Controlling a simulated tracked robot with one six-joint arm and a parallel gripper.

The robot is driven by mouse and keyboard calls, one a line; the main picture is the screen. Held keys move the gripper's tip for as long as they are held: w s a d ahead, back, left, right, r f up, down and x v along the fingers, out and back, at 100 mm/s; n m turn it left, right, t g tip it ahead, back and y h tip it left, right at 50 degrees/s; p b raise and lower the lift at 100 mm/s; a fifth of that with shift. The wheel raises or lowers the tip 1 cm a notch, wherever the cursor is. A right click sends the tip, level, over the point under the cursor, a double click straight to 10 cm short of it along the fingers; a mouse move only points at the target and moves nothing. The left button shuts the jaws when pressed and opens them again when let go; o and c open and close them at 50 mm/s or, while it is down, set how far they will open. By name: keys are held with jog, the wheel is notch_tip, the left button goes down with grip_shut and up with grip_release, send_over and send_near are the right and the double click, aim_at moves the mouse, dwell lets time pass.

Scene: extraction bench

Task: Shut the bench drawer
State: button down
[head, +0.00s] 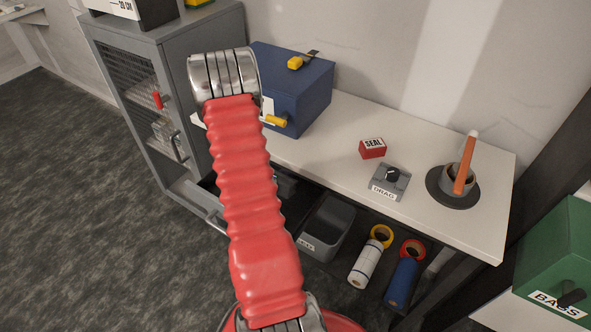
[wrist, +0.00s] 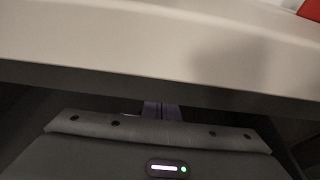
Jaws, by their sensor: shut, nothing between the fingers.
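The bench drawer (head: 192,201) shows at the lower left of the bench in the head view, with a pale front and a metal bar handle (head: 216,221). It looks pulled out, with a dark gap behind its front. My red arm hides its right part. My gripper is hidden behind the arm in the head view. In the wrist view my gripper (wrist: 160,109) shows at the bottom, its tips small and dim, shut and empty. A pale edge of the bench (wrist: 150,40) crosses above it. I cannot tell whether they touch.
On the bench top (head: 320,150) stand a blue box (head: 305,95), a red SEAL block (head: 372,148), a grey DRAG box (head: 389,182) and a cup (head: 457,179). A grey cabinet (head: 190,60) stands left. A grey bin (head: 325,225) and rolls (head: 367,262) sit underneath.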

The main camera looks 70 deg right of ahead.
jog(key=shift+a, duration=0.1)
jog(key=v, duration=1)
dwell(0.5)
